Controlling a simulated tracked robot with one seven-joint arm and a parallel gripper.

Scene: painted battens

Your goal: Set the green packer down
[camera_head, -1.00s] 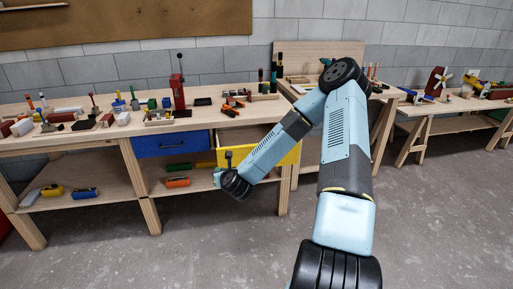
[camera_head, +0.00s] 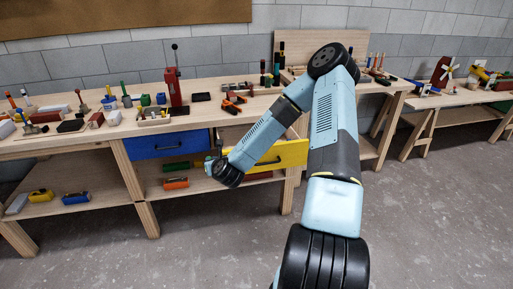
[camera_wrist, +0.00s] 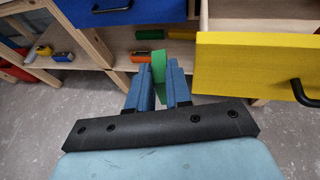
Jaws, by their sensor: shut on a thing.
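The green packer (camera_wrist: 158,68) is a flat green piece standing between the two blue fingers of my gripper (camera_wrist: 159,80) in the wrist view. My gripper is shut on it and holds it in front of the lower shelf, left of the open yellow drawer (camera_wrist: 255,65). In the head view my wrist hides most of the gripper, below the blue drawer (camera_head: 172,143), and I cannot make out the packer there.
The lower shelf (camera_head: 110,199) holds an orange block (camera_head: 176,183), a green piece (camera_head: 177,166), a yellow block (camera_head: 40,195) and a blue block (camera_head: 76,198). The benchtop is crowded with tools and blocks. The open yellow drawer juts out beside my arm.

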